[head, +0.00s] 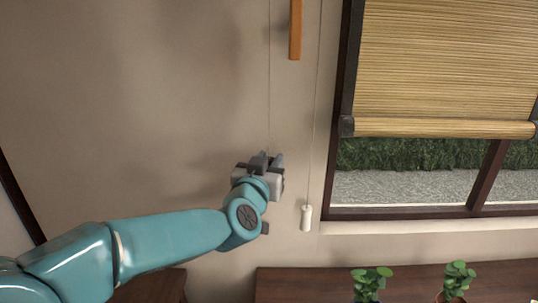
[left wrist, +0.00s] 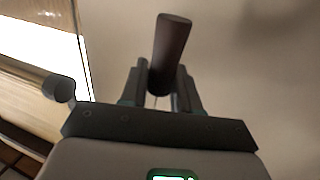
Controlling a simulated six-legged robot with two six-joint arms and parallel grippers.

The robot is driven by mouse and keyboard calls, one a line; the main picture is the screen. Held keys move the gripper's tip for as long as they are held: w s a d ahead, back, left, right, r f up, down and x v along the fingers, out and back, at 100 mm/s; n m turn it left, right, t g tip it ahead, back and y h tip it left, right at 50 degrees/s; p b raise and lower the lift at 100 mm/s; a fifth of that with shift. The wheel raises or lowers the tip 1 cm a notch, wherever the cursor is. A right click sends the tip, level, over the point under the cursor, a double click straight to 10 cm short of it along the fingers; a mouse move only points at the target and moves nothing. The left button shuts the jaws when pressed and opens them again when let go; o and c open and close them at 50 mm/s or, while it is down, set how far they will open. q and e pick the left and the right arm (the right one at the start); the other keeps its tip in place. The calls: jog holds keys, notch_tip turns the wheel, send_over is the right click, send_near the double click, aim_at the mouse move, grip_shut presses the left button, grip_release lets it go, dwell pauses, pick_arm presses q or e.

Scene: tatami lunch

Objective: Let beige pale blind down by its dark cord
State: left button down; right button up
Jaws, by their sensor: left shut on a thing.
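The beige blind (head: 445,60) hangs partly down over the window at the right of the head view, its bottom rail (head: 440,128) level above a strip of uncovered glass. A thin cord (head: 269,90) runs down the wall to my left gripper (head: 266,160). In the left wrist view my left gripper (left wrist: 161,85) is shut on the dark brown cord pull (left wrist: 172,45), which sticks out beyond the fingers. A second cord with a pale pull (head: 307,218) hangs free to the right of the gripper. My right gripper is not in view.
A wooden strip (head: 296,30) is on the wall above, between the cords. The window sill (head: 430,228) and a dark wooden surface (head: 310,283) lie below at the right. Two potted plants (head: 371,282) (head: 457,279) stand there. The wall around the gripper is clear.

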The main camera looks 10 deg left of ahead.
pick_arm(q)
notch_tip(320, 180, down, 30)
jog(key=b, duration=2.2)
jog(key=shift+r, duration=0.2)
jog(key=shift+f, duration=0.1)
jog(key=c, duration=1.1)
grip_release()
jog(key=shift+o, duration=0.9)
jog(key=shift+w+f, duration=0.1)
jog(key=shift+w, duration=0.15)
jog(key=s+a, duration=0.1)
jog(key=s, duration=1.5)
jog(key=shift+s+p, duration=0.3)
jog(key=shift+p, duration=0.1)
